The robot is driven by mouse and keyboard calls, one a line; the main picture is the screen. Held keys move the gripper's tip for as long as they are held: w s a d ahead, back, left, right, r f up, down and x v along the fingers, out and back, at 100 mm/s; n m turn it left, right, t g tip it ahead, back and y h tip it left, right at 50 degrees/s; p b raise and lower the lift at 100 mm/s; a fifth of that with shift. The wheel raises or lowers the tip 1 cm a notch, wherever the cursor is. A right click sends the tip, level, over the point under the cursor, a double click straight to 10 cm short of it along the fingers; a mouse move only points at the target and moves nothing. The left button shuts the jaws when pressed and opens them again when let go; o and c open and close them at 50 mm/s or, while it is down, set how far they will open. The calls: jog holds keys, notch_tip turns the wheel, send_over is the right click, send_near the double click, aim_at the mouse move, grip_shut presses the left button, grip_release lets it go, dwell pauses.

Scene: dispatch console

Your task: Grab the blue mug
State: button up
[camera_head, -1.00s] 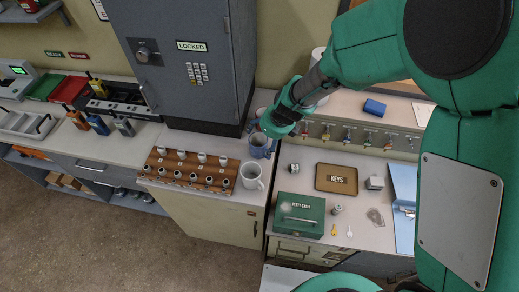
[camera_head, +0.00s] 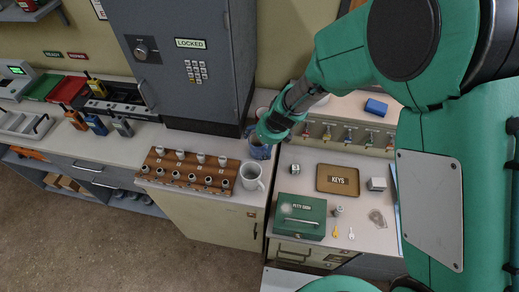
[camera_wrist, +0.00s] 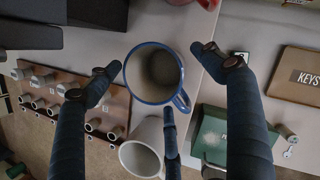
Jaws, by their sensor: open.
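The blue mug (camera_wrist: 141,84) stands upright in the wrist view, its blue rim and pale inside facing my camera and its handle toward the lower right. In the head view the blue mug (camera_head: 260,150) is mostly hidden behind my gripper (camera_head: 262,138). My gripper (camera_wrist: 160,72) is open in the wrist view, with one finger to the left of the mug and the other to its right. Neither finger appears to touch it. A third dark finger-like part reaches up below the mug near its handle.
A white mug (camera_head: 251,177) stands close in front of the blue mug. A wooden rack (camera_head: 190,170) with several small cylinders is to the left. The grey locked cabinet (camera_head: 185,65) rises behind. A green petty cash box (camera_head: 299,216) and keys tray (camera_head: 337,180) lie right.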

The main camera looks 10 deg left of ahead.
jog(key=shift+x, duration=1.15)
jog(key=c, duration=1.3)
jog(key=shift+c, duration=0.2)
notch_tip(320, 180, up, 10)
jog(key=p, duration=0.3)
